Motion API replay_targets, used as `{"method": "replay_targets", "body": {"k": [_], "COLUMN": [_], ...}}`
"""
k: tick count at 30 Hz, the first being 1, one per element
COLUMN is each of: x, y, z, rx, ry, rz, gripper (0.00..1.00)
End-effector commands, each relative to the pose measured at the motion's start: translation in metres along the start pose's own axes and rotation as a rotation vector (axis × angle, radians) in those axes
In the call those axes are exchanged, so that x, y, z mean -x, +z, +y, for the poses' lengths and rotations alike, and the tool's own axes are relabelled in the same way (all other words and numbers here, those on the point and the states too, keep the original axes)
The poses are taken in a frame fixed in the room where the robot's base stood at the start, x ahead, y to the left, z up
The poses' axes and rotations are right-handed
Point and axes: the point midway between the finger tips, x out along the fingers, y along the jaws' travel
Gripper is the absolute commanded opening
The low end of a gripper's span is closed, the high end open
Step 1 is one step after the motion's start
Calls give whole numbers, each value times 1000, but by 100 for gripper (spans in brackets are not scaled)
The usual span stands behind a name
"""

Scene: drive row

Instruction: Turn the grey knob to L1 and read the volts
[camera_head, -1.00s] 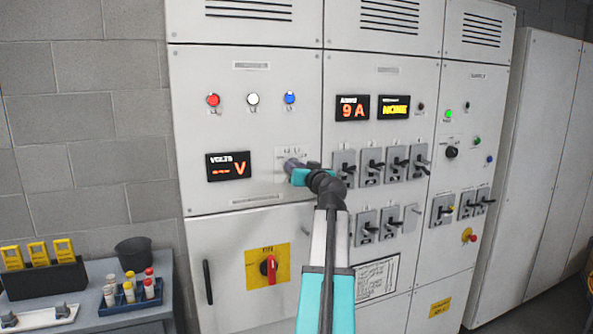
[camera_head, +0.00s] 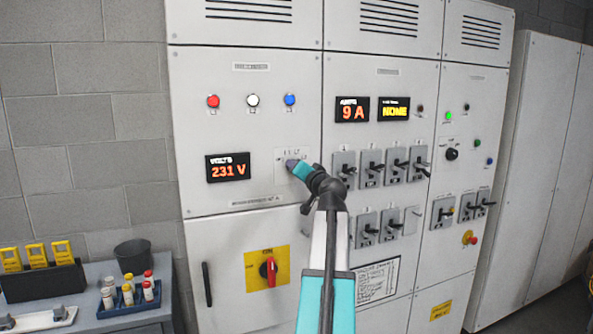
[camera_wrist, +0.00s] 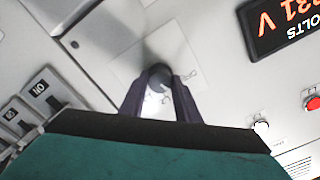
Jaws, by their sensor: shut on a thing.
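The volts display (camera_head: 228,167) on the left cabinet door reads 231 V in orange digits. It also shows, turned over, in the wrist view (camera_wrist: 288,22). My gripper (camera_head: 292,164) is at the small selector plate right of that display. In the wrist view my gripper (camera_wrist: 160,92) has its two dark fingers closed on the grey knob (camera_wrist: 159,74), one on each side. The plate (camera_head: 279,158) carries small position marks, partly covered by my gripper and too small to read surely, so I cannot tell which mark the knob points at.
An amps display (camera_head: 352,109) reads 9 A, and a yellow display (camera_head: 394,108) reads NONE. Several grey breaker switches (camera_head: 371,165) sit right of my arm. A red rotary handle (camera_head: 268,269) is below. A side table (camera_head: 90,325) stands lower left.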

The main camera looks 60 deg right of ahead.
Motion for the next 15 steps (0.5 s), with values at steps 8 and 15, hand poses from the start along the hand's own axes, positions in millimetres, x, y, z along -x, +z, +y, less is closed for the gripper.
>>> {"method": "replay_targets", "body": {"k": [8,15], "x": [0,0], "y": [1,1], "z": [0,0], "rx": [-2,-2], "ry": [0,0], "rz": [-2,-2], "gripper": [7,48]}}
